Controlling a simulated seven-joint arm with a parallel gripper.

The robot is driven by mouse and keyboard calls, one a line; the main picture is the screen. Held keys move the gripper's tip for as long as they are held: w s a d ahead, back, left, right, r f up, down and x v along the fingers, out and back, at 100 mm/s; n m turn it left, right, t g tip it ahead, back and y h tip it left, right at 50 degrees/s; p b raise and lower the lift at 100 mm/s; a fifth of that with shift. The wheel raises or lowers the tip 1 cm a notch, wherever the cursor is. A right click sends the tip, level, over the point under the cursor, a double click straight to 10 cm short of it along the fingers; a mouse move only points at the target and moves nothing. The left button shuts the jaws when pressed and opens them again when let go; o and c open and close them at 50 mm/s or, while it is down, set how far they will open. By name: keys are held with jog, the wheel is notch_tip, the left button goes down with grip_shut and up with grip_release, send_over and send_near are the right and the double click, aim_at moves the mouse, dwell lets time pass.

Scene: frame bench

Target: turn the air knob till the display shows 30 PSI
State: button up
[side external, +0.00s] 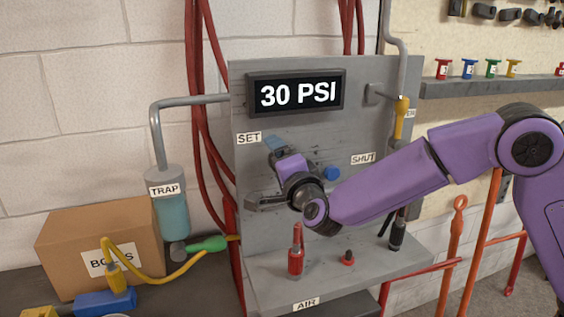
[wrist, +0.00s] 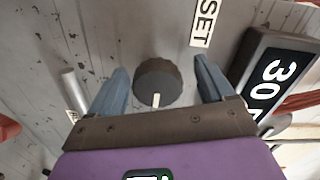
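The display (side external: 298,94) on the grey panel reads 30 PSI in the side view. Its edge also shows in the wrist view (wrist: 275,82), with the 30 legible. A dark round knob (wrist: 158,80) with a white pointer mark sits near the SET label (wrist: 204,22). My gripper (wrist: 161,68) is open, with one blue-grey finger on each side of the knob. A gap shows between the knob and each finger. In the side view my gripper (side external: 270,172) is at the panel below the SET label, and the knob is mostly hidden there.
A blue knob (side external: 332,173) sits under the SHUT label, close to my wrist. A red bottle (side external: 296,258) and a small red-topped button (side external: 347,259) stand on the ledge below, by the AIR label (side external: 306,304). A cardboard box (side external: 60,240) is at left.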

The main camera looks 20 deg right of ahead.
jog(key=shift+d+f, duration=0.1)
jog(key=shift+d, duration=0.05)
jog(key=shift+s, duration=0.1)
jog(key=s, duration=1.7)
jog(key=s+d+f+n+g+y, duration=0.1)
jog(key=s+f+n+g+y, duration=0.25)
jog(key=s+n+g, duration=0.4)
jog(key=s+d+f+n+g+y, duration=0.1)
jog(key=s+f+n+g+y, duration=0.3)
jog(key=n, duration=0.6)
jog(key=s+d+f+n+g+h, duration=0.1)
jog(key=s+d+n+g+h, duration=0.1)
jog(key=d, duration=0.6)
jog(key=s+d+f+n+g+h, duration=0.2)
jog(key=s+d+n+h, duration=0.1)
jog(key=s+d, duration=0.4)
jog(key=s+d+f+n+g+h, duration=0.1)
jog(key=s+d+n, duration=0.3)
jog(key=d, duration=0.7)
jog(key=shift+s+f+n+g+h, duration=0.15)
jog(key=shift+s+n+g+h, duration=0.25)
jog(key=shift+g+h, duration=0.3)
